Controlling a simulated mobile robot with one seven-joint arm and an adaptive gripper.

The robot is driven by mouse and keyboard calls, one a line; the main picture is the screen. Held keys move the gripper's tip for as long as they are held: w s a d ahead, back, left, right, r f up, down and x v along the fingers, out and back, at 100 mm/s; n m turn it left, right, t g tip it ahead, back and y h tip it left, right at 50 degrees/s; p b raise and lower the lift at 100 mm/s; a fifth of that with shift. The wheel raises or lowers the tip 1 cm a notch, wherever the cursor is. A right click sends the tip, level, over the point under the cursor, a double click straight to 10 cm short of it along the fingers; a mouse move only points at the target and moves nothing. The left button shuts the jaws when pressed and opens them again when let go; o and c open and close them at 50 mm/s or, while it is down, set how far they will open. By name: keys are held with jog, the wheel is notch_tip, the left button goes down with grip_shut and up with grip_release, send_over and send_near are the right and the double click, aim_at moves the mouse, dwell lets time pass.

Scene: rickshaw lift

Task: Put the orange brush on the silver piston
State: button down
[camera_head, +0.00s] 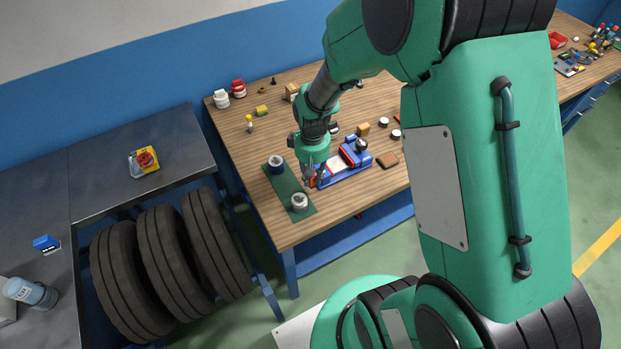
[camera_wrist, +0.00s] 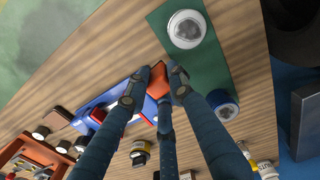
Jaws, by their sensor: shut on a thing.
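My gripper (camera_wrist: 152,88) is shut on the orange brush (camera_wrist: 158,76), a small orange block between the fingertips in the wrist view. In the head view my gripper (camera_head: 310,172) points down over the table, between the green mat and a blue tool. The silver piston (camera_head: 299,202) is a short round cylinder on the near end of the mat. It also shows in the wrist view (camera_wrist: 186,29), apart from the brush. The fingers hide part of the brush, and I cannot tell its height above the table.
The green mat (camera_head: 288,187) also bears a blue-sided piston (camera_head: 277,164) at its far end. A blue and red tool (camera_head: 346,168) lies close to the right of my gripper. Small jars, blocks and discs stand farther back on the wooden table (camera_head: 240,151).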

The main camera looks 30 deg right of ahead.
jog(key=shift+s+a+r, duration=0.2)
jog(key=shift+s+r, duration=0.05)
jog(key=shift+s, duration=0.1)
jog(key=s+a+r+m+p, duration=0.1)
jog(key=s+a+r+p, duration=0.1)
jog(key=s, duration=0.7)
jog(key=s+a+r+m+p, duration=0.1)
jog(key=s+a+r+p, duration=0.2)
jog(key=s, duration=0.6)
jog(key=shift+a+p, duration=0.4)
jog(key=shift+a, duration=0.5)
jog(key=b, duration=0.1)
send_over(299, 200)
jog(key=shift+s+f, duration=0.3)
jog(key=shift+f, duration=0.35)
jog(key=shift+w, duration=0.1)
jog(key=shift+w+f, duration=0.1)
jog(key=shift+w, duration=0.2)
jog(key=shift+f+b, duration=0.45)
jog(key=shift+f, duration=1.25)
jog(key=shift+f, duration=0.15)
